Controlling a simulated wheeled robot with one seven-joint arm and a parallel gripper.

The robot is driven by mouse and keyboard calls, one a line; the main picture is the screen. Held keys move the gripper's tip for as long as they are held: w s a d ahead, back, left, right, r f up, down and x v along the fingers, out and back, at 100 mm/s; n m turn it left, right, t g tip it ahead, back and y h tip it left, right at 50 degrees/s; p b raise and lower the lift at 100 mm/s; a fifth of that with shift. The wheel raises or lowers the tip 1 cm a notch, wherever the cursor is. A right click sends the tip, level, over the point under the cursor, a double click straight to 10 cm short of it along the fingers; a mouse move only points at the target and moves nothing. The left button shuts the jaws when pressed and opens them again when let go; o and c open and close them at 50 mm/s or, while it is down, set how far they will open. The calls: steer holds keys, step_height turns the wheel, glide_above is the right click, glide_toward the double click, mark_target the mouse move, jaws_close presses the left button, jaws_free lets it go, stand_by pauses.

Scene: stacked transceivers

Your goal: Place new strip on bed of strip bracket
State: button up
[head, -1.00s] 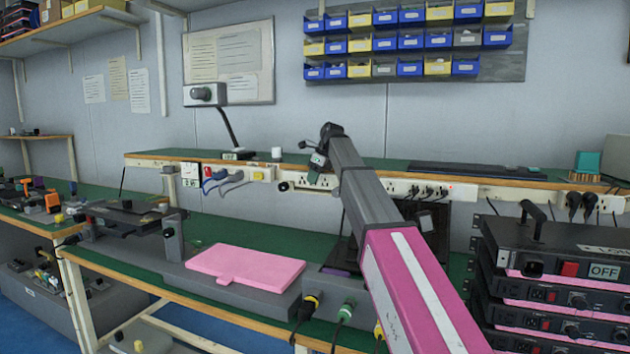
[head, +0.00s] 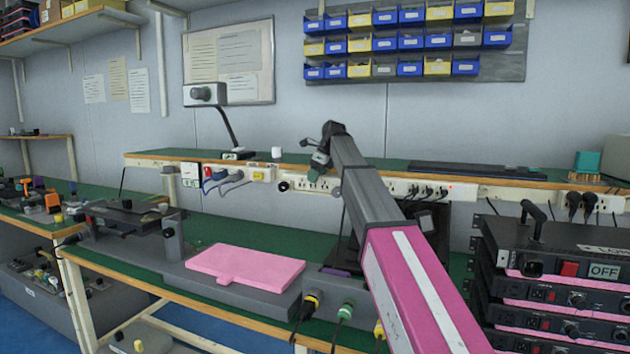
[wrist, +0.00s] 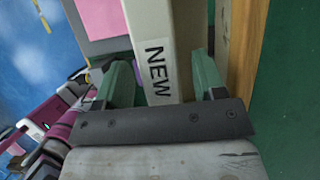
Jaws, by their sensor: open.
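My gripper (head: 320,162) is in front of the back shelf's edge in the head view. In the wrist view its two green fingers (wrist: 162,80) are apart. A pale bar with a "NEW" label (wrist: 157,70), which looks like the new strip, runs between the fingers; whether they touch it is unclear. White outlet strips (head: 318,185) line the shelf's front edge in the head view; the "NEW" label does not show there. I cannot clearly tell which thing is the strip bracket; a dark fixture with an upright grey post (head: 173,240) stands on the left of the bench.
A pink pad (head: 245,267) lies on a grey box in mid-bench. Stacked black units (head: 560,265) stand at the right. The wooden shelf edge (wrist: 247,60) runs close beside the bar. Cables hang from the outlets and the bench front.

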steer(key=v, duration=1)
steer(key=shift+r, duration=0.2)
